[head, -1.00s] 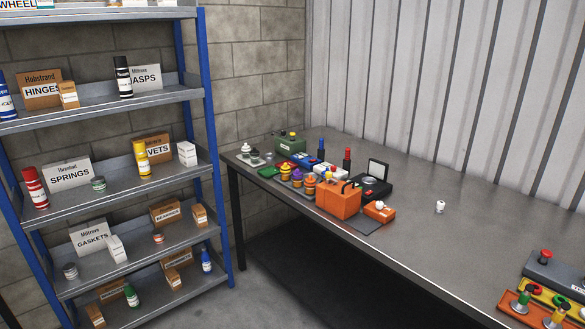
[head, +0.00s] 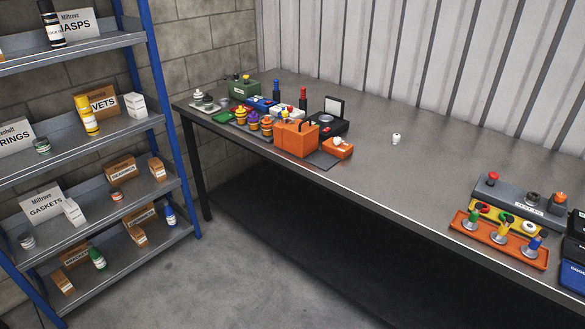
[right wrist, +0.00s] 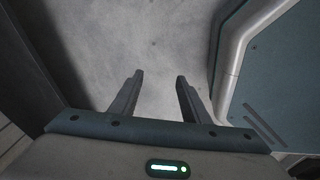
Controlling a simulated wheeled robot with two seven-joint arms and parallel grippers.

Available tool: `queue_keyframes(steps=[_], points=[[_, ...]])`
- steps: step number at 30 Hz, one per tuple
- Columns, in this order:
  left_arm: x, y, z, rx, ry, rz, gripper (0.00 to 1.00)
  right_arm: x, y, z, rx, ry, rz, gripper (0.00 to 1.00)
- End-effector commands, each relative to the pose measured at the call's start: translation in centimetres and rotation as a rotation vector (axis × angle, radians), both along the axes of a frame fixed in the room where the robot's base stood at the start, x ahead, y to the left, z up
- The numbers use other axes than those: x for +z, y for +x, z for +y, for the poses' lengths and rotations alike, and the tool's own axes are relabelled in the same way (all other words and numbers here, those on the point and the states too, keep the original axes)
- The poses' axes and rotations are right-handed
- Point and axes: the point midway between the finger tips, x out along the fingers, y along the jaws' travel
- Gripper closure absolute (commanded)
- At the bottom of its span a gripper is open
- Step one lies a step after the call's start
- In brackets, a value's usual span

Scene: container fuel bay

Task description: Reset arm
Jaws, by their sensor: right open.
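My right gripper (right wrist: 158,92) shows in the right wrist view. Its two fingers are apart and nothing is between them. Bare grey floor lies beyond the fingertips. My own body shows at the right of that view. Neither gripper is in the head view, and my left gripper is in no view.
A long grey workbench (head: 370,165) runs along the corrugated wall, with a cluster of items around an orange box (head: 296,140) at its far end. An orange tray (head: 480,238) is at the right. A small white item (head: 396,139) stands between. Blue-posted shelves (head: 165,110) stand left. The floor (head: 260,270) is clear.

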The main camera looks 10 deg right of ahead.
Motion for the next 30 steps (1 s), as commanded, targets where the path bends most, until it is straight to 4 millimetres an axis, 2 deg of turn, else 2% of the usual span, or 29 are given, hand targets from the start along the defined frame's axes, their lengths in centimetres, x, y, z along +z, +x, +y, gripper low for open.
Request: queue_keyframes(steps=[1, 6, 9, 12, 16, 30], points=[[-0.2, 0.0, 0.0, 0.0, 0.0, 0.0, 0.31, -1.1, -2.9, 1.3, -0.053, 0.02, 0.033, 0.58], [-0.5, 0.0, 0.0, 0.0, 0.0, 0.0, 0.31, -3.2, -10.2, 4.6, -0.205, 0.067, 0.112, 0.58], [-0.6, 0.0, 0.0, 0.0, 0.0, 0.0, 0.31, -3.7, -13.0, 6.0, -0.264, 0.084, 0.144, 0.58], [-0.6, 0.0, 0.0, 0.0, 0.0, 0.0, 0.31, -4.0, -14.8, 6.8, -0.299, 0.091, 0.164, 0.58], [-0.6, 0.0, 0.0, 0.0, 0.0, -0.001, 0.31, -4.1, -15.5, 7.2, -0.317, 0.096, 0.17, 0.58], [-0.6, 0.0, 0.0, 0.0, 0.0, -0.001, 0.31, -4.1, -15.5, 7.1, -0.316, 0.096, 0.17, 0.58]])
